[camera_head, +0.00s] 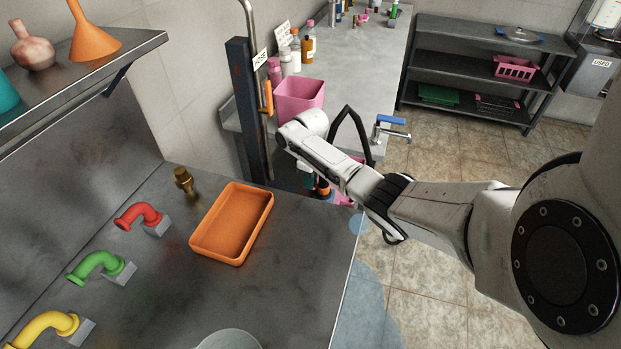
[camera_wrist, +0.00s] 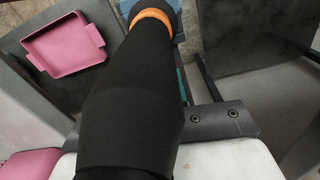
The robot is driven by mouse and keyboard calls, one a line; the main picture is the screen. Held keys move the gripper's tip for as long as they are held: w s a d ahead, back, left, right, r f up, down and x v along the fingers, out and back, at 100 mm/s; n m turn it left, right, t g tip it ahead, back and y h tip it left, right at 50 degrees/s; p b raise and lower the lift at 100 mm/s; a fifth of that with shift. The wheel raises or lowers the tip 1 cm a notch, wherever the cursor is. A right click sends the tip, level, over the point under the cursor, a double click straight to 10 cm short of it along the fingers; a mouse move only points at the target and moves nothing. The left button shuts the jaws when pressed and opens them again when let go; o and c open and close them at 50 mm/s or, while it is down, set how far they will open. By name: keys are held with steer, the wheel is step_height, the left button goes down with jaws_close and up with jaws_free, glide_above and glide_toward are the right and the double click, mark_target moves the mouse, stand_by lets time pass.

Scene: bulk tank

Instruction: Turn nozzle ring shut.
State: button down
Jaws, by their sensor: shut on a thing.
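A thick black nozzle body (camera_wrist: 130,105) fills the middle of the wrist view. An orange ring (camera_wrist: 152,17) circles its far end, with pale blue showing just past it. A small orange piece (camera_head: 323,189) also shows under my wrist in the head view. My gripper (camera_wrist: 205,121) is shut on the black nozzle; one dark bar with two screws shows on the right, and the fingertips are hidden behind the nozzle. In the head view, my arm reaches left over the gap between the counters. The ring's turn position cannot be told.
An orange tray (camera_head: 232,225) and red (camera_head: 137,216), green (camera_head: 98,265) and yellow pipes (camera_head: 45,326) are on the near counter. A pink bin (camera_head: 299,98) stands near a dark post (camera_head: 248,110). Pale blue haze lies over the floor (camera_head: 370,300). Open floor lies right.

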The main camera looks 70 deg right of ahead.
steer(key=c, duration=1.2)
jaws_free()
steer(key=shift+o, duration=0.2)
step_height(320, 180, up, 11)
steer(key=shift+f, duration=0.15)
